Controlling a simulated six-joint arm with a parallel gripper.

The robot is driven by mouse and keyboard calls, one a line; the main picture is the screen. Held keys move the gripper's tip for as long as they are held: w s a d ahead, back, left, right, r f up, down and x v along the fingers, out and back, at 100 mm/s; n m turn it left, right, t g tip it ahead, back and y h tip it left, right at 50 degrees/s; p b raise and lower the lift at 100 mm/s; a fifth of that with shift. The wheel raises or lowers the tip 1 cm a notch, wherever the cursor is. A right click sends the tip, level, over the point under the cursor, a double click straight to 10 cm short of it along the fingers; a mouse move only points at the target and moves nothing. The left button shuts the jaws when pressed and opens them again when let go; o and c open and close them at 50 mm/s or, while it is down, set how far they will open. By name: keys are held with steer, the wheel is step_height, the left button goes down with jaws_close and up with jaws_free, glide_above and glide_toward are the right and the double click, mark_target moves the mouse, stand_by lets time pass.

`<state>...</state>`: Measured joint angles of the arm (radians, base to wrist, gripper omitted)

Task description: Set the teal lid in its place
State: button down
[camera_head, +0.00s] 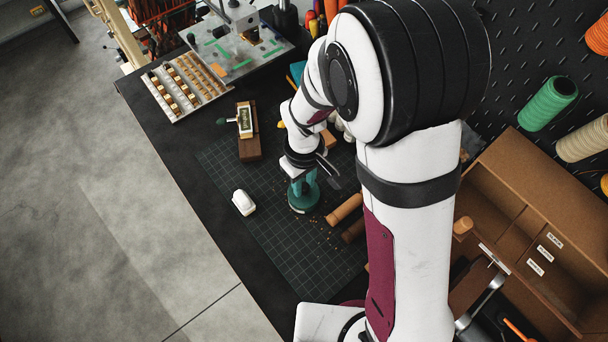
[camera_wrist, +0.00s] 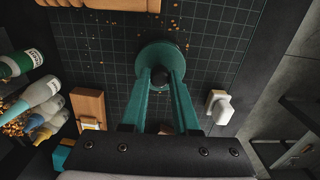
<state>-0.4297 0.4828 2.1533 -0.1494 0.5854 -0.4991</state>
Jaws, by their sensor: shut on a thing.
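The teal lid (camera_head: 303,206) is a round disc over the dark gridded cutting mat (camera_head: 262,240), roughly at the middle of the head view. In the wrist view the lid (camera_wrist: 159,52) is at the upper centre, with a dark knob in its middle. My gripper (camera_head: 303,186) is above it, its two teal fingers pointing down. In the wrist view the fingertips of my gripper (camera_wrist: 162,77) are closed on either side of the knob. I cannot tell whether the lid touches the mat or hangs just above it. The lid's place cannot be made out.
A small white object (camera_head: 243,202) lies on the mat left of the lid. Wooden cylinders (camera_head: 344,209) and scattered brown bits are to the right. A wooden block with a brass-coloured piece (camera_head: 248,147) and a type tray (camera_head: 187,84) stand farther back. The mat's front is clear.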

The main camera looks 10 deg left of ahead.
stand_by(0.7)
steer(key=shift+f, duration=0.65)
steer(key=c, duration=0.6)
jaws_free()
step_height(320, 180, up, 16)
steer(key=shift+f, duration=0.1)
steer(key=shift+d, duration=0.1)
